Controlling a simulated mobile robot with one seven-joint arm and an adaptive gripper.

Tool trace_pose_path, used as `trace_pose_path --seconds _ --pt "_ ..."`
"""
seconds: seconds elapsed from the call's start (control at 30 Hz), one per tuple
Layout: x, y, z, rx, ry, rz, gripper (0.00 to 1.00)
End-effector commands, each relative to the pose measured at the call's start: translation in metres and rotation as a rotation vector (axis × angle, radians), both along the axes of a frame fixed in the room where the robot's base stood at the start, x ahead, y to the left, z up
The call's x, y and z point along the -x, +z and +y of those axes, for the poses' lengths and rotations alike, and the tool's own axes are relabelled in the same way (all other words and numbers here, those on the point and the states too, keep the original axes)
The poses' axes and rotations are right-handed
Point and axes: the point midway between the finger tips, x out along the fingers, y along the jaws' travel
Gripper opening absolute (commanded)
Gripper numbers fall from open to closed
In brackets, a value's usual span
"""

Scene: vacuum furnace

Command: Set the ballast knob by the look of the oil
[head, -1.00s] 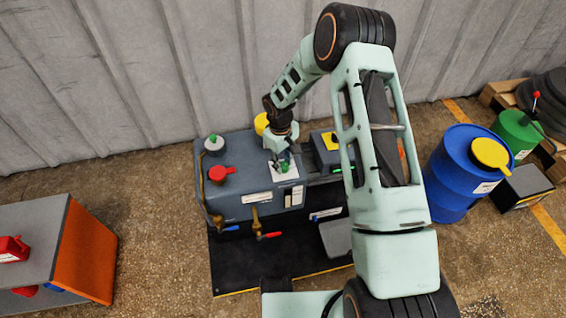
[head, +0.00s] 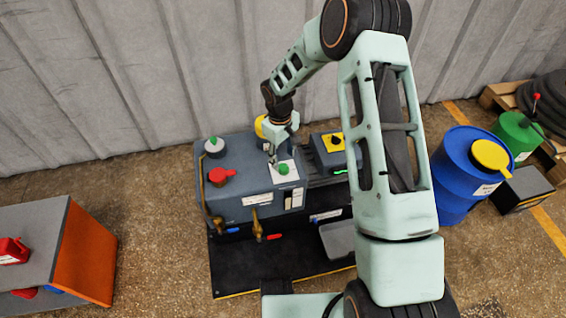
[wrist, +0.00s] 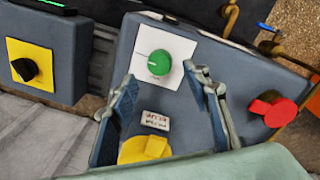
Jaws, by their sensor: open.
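The green knob (head: 283,169) sits on a white plate on top of the grey pump housing (head: 233,184). In the wrist view the knob (wrist: 162,62) stands just beyond my fingertips; its pointer setting is too small to read surely. My gripper (head: 271,158) is open and empty, above and slightly behind the knob, apart from it. In the wrist view its two fingers (wrist: 163,80) stand wide apart. A narrow window-like panel (head: 294,198) shows on the housing's front; the look of any oil there cannot be made out.
A red cap (head: 221,175), a green-topped white cap (head: 214,146) and a yellow cap (wrist: 145,150) stand on the housing. A box with a black knob on a yellow plate (head: 334,142) is to the right. Brass taps (head: 257,223) project in front.

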Motion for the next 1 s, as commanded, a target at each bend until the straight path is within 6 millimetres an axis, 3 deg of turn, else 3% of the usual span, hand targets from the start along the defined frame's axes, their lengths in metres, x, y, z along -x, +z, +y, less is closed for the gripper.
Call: trace_pose_path --seconds 0.2,0.4,1.0 --pt "0.001 0.045 0.002 0.000 0.000 -0.003 0.44" --pt "0.003 0.067 0.003 0.001 0.000 0.001 0.44" --pt "0.003 0.071 0.003 0.001 -0.001 0.001 0.44"
